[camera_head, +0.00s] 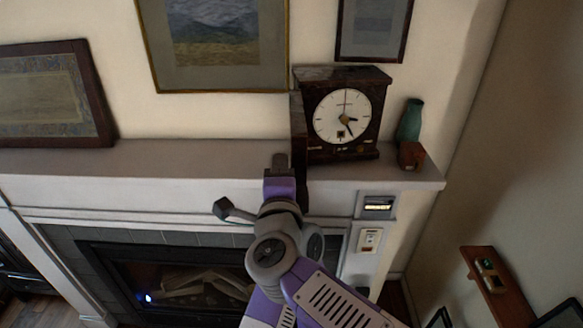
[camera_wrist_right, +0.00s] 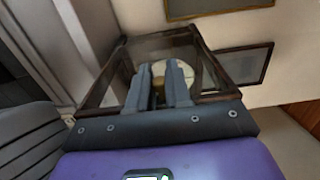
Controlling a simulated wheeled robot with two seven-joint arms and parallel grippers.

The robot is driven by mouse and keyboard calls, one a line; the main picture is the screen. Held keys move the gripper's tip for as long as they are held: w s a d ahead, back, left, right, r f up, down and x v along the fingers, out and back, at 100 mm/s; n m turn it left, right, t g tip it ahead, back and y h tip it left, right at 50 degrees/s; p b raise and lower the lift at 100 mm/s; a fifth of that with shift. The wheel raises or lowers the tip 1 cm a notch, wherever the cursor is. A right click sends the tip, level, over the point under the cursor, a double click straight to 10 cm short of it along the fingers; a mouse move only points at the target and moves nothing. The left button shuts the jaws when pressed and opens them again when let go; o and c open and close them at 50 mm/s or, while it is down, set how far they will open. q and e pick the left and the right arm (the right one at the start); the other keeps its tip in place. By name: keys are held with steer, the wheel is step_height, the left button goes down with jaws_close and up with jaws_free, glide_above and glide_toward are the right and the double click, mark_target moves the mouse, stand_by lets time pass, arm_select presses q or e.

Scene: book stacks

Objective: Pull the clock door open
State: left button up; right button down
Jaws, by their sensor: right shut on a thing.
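The clock (camera_head: 371,133) stands on the mantel, a dark wooden case with a white round dial (camera_head: 330,108). Its dark door (camera_head: 298,128) shows almost edge-on at the left side of the case, standing out from the front, so it is at least partly open. My right gripper (camera_head: 280,162) is at the door's lower left. In the right wrist view its two fingers (camera_wrist_right: 160,88) are shut on a small brass-coloured piece, apparently the door's knob, with the dark frame and the dial behind. The exact contact is partly hidden. My left gripper is not in view.
The mantel (camera_head: 190,155) is clear to the left, apart from a leaning framed picture (camera_head: 50,95). A fireplace (camera_head: 180,280) lies below; pictures hang above.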

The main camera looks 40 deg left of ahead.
steer(key=shift+r, duration=0.1)
steer(key=c, duration=1.1)
jaws_free()
steer(key=shift+c, duration=0.2)
steer(key=b+v, duration=0.1)
steer(key=v, duration=0.6)
steer(key=shift+s+d+b, duration=0.15)
steer(key=shift+s+b, duration=0.15)
steer(key=shift+b, duration=0.1)
